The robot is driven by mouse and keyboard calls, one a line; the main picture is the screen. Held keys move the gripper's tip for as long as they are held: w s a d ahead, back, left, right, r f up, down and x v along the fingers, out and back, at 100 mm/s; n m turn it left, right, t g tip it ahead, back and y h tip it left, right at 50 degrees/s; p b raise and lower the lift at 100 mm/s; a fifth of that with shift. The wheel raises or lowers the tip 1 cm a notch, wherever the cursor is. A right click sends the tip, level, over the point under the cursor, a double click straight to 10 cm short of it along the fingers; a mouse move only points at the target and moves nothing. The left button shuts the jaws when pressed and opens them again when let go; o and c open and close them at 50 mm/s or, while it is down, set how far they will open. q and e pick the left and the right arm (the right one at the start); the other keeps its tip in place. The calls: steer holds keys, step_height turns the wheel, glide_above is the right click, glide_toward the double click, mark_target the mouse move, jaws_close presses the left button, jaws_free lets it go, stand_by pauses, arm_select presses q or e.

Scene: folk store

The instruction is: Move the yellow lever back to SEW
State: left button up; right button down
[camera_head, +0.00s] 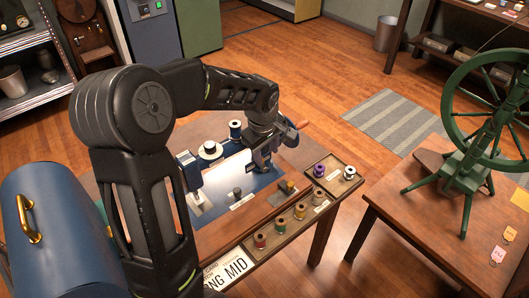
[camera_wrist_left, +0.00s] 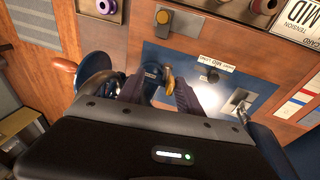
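The yellow lever (camera_wrist_left: 170,79) stands on the blue machine plate (camera_wrist_left: 190,62), seen in the left wrist view. A small blue disc with lettering too small to read sits next to it. My left gripper (camera_wrist_left: 158,92) reaches over this end of the plate, its two dark fingers apart, one on each side of the lever. I cannot tell whether either finger touches it. In the head view my left gripper (camera_head: 262,164) is above the plate's right end and its arm hides the lever. My right gripper is not in view.
A wooden spool tray (camera_head: 248,243) lies along the near table edge. A blue handwheel (camera_wrist_left: 97,72) is close to the gripper. A green spinning wheel (camera_head: 465,165) stands on the right table.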

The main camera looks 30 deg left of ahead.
arm_select(q)
steer(key=shift+w+d, duration=0.15)
steer(key=shift+w, duration=0.2)
steer(key=shift+w+f, duration=0.1)
steer(key=shift+f, duration=0.05)
steer(key=shift+w+d+f+b, duration=0.2)
steer(key=shift+w+f+b, duration=0.1)
steer(key=shift+b, duration=0.05)
steer(key=shift+w+a, duration=0.1)
steer(key=shift+r, duration=0.15)
steer(key=shift+w+d+r, duration=0.1)
steer(key=shift+w+d, duration=0.1)
steer(key=shift+w, duration=0.35)
steer(key=shift+s, duration=0.15)
steer(key=shift+s+a, duration=0.15)
steer(key=shift+s, duration=0.1)
stand_by(0.4)
